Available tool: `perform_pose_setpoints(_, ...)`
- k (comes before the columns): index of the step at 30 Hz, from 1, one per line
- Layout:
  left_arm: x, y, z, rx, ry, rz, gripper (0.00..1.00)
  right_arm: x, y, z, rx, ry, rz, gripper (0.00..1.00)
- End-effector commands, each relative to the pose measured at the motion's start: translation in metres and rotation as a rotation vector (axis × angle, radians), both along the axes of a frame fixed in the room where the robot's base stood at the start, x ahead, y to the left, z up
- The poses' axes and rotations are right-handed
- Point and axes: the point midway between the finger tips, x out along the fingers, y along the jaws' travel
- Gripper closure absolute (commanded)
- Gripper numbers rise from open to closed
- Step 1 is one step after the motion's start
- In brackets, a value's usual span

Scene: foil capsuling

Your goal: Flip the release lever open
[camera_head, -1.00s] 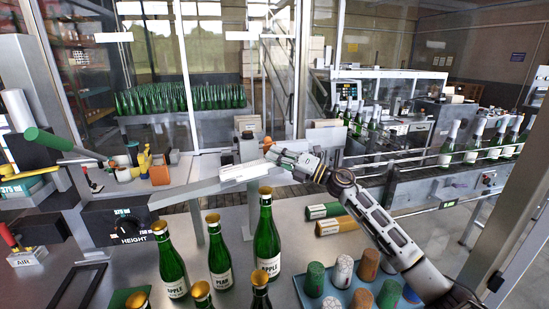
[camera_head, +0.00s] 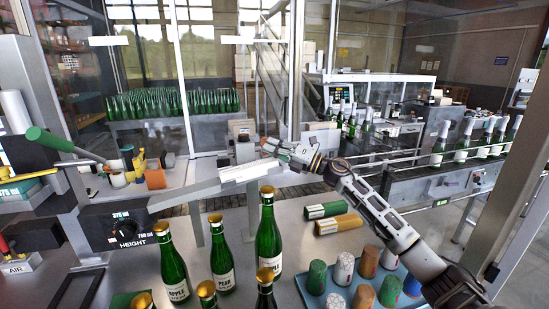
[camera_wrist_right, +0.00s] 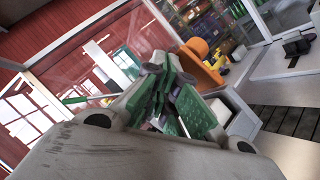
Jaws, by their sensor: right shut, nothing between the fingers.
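My right gripper (camera_head: 270,148) is shut and empty, at the far end of the pale metal rail (camera_head: 215,188), in front of a small grey block (camera_head: 245,150). Its green-padded fingers (camera_wrist_right: 168,97) meet in the right wrist view. I cannot tell for sure which part is the release lever. A lever with a thick green grip (camera_head: 48,139) sticks out from the machine at the left, well apart from my gripper. A rounded orange part (camera_wrist_right: 203,62) stands beyond the fingers in the wrist view. My left gripper is not in view.
Several gold-capped green bottles (camera_head: 172,262) stand on the front table. A blue tray (camera_head: 318,300) holds coloured capsule stacks at the front right, under my right arm. A conveyor (camera_head: 440,183) runs at the right.

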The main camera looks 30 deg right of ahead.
Motion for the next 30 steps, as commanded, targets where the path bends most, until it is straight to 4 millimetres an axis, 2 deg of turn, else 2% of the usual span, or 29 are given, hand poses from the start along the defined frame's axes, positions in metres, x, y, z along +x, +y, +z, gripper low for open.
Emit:
perform_pose_setpoints(12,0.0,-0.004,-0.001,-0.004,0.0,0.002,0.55,0.012,-0.001,0.009,0.0,-0.001,-0.001,1.0)
perform_pose_setpoints(30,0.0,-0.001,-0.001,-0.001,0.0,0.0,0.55,0.013,-0.001,0.01,0.0,-0.001,-0.001,1.0)
